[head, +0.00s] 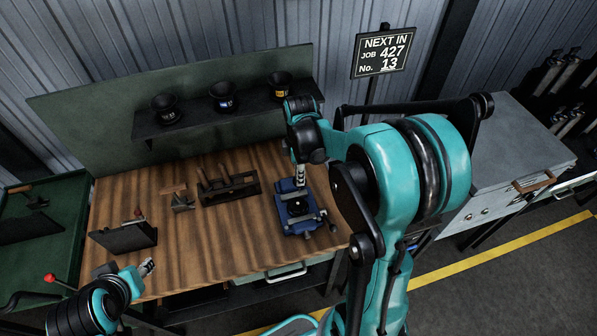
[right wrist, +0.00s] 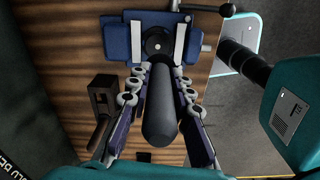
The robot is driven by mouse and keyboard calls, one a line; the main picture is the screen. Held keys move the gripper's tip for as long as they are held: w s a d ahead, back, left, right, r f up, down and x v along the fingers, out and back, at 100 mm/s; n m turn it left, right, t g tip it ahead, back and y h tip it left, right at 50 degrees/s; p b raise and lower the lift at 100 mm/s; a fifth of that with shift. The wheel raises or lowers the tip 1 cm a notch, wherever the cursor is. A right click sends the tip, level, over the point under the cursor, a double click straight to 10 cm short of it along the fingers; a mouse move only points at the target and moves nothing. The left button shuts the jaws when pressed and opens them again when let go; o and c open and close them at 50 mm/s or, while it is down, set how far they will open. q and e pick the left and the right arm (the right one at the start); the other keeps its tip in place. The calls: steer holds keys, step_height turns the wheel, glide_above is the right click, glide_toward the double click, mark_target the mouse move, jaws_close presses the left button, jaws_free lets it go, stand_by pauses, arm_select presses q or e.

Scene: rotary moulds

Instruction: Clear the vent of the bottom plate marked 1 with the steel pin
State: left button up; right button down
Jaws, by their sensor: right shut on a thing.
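My right gripper (head: 300,182) is over the blue vise (head: 290,222) on the bench. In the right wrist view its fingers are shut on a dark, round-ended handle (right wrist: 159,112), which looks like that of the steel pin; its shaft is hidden. The blue vise (right wrist: 120,38) lies beyond the fingertips. A dark round piece (right wrist: 157,43) with a small bright spot sits between its pale jaws. I cannot tell whether it is the bottom plate, and no mark 1 is readable. My left gripper (head: 147,267) is low over the bench's left front; its opening is unclear.
A dark rack (head: 230,188), a small wooden-handled tool (head: 180,198) and a black upright plate (head: 125,238) stand left of the vise. Several black cups stand on the back shelf (head: 240,112). A green tray (head: 65,210) is at left. The bench's middle front is clear.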

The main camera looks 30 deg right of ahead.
mark_target(295, 179)
steer(key=shift+s+f, duration=0.1)
steer(key=shift+f, duration=0.05)
steer(key=shift+w+a+f+b, duration=0.2)
steer(key=shift+w+f+b, duration=0.25)
steer(key=shift+f, duration=0.2)
steer(key=shift+w+a+f+b, duration=0.2)
steer(key=shift+w+f+b, duration=0.1)
steer(key=shift+f+b, duration=0.25)
steer(key=shift+s+d+f+b, duration=0.2)
steer(key=shift+f+b, duration=0.1)
steer(key=shift+f, duration=0.15)
steer(key=shift+s+d+f+b, duration=0.15)
steer(key=shift+f+b, duration=0.15)
steer(key=shift+f, duration=0.15)
steer(key=shift+f+b, duration=0.3)
steer(key=shift+f, duration=0.1)
arm_select(q)
steer(key=f, duration=0.3)
steer(key=w+f, duration=0.1)
steer(key=shift+a+f, duration=0.25)
steer(key=shift+f, duration=0.1)
arm_select(e)
steer(key=shift+w+a+f, duration=0.1)
steer(key=shift+a+f, duration=0.05)
steer(key=shift+f, duration=0.3)
arm_select(q)
steer(key=shift+s, duration=0.1)
